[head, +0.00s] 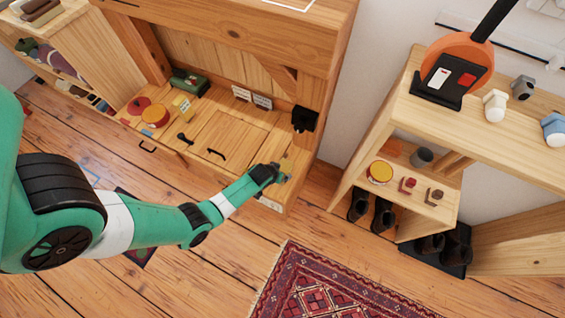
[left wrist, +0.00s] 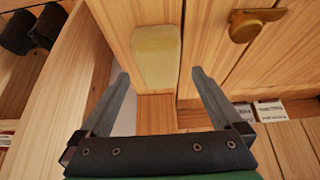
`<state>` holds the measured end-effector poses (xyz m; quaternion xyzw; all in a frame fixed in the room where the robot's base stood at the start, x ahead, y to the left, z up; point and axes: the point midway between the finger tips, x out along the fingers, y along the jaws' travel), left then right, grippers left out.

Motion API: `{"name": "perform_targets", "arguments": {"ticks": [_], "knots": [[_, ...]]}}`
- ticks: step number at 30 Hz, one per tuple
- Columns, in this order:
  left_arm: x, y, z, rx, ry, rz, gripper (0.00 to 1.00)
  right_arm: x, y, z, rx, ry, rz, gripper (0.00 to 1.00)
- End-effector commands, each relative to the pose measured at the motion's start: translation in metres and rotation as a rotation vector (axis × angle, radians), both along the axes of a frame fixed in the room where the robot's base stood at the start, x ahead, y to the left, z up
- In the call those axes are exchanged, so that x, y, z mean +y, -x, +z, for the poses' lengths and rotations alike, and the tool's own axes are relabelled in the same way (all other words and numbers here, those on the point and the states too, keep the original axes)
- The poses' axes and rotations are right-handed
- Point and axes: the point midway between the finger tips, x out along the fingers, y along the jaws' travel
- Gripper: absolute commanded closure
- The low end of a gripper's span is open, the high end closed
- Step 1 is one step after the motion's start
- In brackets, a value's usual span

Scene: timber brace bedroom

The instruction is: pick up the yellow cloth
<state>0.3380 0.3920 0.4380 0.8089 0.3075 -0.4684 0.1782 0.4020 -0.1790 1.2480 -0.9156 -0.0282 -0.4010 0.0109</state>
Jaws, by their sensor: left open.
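The yellow cloth (left wrist: 157,55) is a pale yellow, flat, rounded piece lying against a wooden surface in the left wrist view. In the head view a small yellowish patch of it (head: 287,164) shows at the right end of the wooden bench, partly hidden by my gripper. My left gripper (head: 281,174) is at that end of the bench, close to the cloth. In the left wrist view its two fingers (left wrist: 161,73) are spread apart with nothing between them, and the cloth lies beyond the fingertips. My right gripper is not in view.
A black item (head: 304,119) hangs near the cloth. A wooden shelf unit (head: 420,120) stands right.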

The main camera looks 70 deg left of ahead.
Motion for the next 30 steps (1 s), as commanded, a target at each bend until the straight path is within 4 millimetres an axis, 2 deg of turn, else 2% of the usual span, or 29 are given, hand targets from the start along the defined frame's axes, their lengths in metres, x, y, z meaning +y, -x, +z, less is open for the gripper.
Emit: {"name": "perform_targets", "arguments": {"ticks": [2,7,11,30], "knots": [[0.001,-0.001,-0.002,0.000,0.000,0.000,0.00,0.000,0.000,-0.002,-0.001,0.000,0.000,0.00],[0.011,-0.015,-0.029,0.001,-0.001,0.000,0.00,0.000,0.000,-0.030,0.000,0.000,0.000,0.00],[0.017,-0.022,-0.042,0.000,0.000,0.000,0.00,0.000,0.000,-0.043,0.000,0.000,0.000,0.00],[0.018,-0.024,-0.045,0.000,0.000,0.000,0.00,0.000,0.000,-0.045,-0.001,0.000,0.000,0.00]]}}
